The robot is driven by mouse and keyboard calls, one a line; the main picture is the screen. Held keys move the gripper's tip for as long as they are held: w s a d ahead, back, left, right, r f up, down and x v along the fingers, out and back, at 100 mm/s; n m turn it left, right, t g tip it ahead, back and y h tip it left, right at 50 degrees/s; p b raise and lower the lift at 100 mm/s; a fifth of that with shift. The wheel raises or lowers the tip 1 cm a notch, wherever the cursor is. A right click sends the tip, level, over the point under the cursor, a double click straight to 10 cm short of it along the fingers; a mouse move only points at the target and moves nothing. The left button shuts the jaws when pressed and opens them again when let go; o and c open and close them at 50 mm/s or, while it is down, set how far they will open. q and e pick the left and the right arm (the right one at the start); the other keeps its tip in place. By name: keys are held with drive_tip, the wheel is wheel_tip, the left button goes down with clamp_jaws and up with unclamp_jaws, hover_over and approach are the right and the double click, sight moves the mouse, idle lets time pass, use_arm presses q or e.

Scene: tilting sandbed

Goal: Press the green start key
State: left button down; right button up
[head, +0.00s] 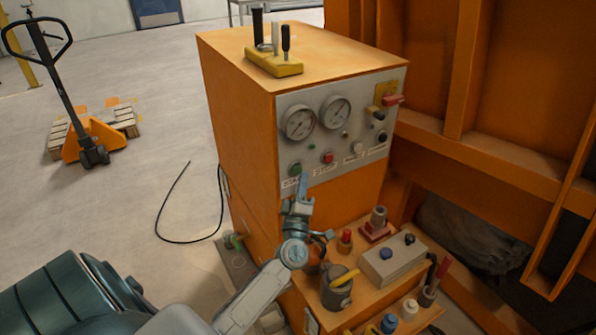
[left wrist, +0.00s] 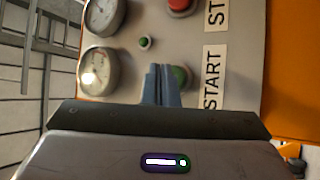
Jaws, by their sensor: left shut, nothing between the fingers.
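The green start key (head: 295,170) is a round button at the lower left of the grey control panel (head: 315,150) on the orange cabinet. In the left wrist view the green key (left wrist: 181,77) is partly hidden behind my fingers, beside the START label (left wrist: 212,79). My left gripper (head: 302,184) is shut and empty, with its blue fingertips just below and right of the key in the head view. In the left wrist view its fingers (left wrist: 161,82) overlap the key's left side. I cannot tell whether they touch it. My right gripper is not in view.
A red button (head: 327,158) sits right of the green key, and two gauges (head: 318,117) are above. A cluttered orange shelf (head: 330,300) juts out below the panel. An orange frame (head: 500,150) stands to the right. A pallet jack (head: 85,150) is far left on open floor.

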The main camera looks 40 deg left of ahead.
use_arm(q)
drive_tip(key=shift+w+a, duration=0.1)
drive_tip(key=shift+a, duration=0.05)
drive_tip(key=shift+w+a, duration=0.1)
drive_tip(key=shift+a, duration=0.15)
drive_tip(key=shift+w+a+p, duration=0.15)
drive_tip(key=shift+a+p, duration=0.15)
drive_tip(key=shift+a, duration=0.15)
idle(0.7)
drive_tip(key=shift+d, duration=0.1)
drive_tip(key=shift+s+d, duration=0.35)
drive_tip(key=shift+d, duration=0.4)
drive_tip(key=shift+s+d, duration=0.3)
drive_tip(key=shift+d, duration=0.45)
drive_tip(key=shift+s+d, duration=0.35)
drive_tip(key=shift+d, duration=0.45)
drive_tip(key=shift+s+d, duration=0.3)
drive_tip(key=shift+d, duration=0.45)
